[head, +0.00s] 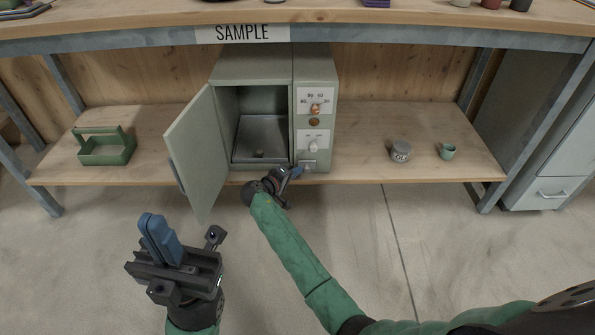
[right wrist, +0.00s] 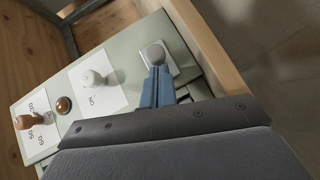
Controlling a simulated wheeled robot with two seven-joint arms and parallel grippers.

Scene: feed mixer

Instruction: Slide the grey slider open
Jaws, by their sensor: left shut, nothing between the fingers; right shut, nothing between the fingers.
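The green-grey feed mixer (head: 280,60) stands on the lower shelf with its door (head: 198,150) swung open to the left. The grey slider's round knob (right wrist: 156,54) sits on a small pale plate at the low end of the control panel; it also shows in the head view (head: 309,167). My right gripper (right wrist: 156,72) is shut and empty, its blue fingertips right beside the knob. I cannot tell whether they touch it. In the head view the right gripper (head: 297,171) is at the panel's bottom. My left gripper (head: 150,220) is shut and empty, low in front of the shelf.
Above the slider are a white knob (right wrist: 94,78), an amber light (right wrist: 63,105) and an orange-brown knob (right wrist: 32,120). A green caddy (head: 105,148) stands left on the shelf; a grey tin (head: 400,150) and green cup (head: 446,151) stand right. The floor in front is clear.

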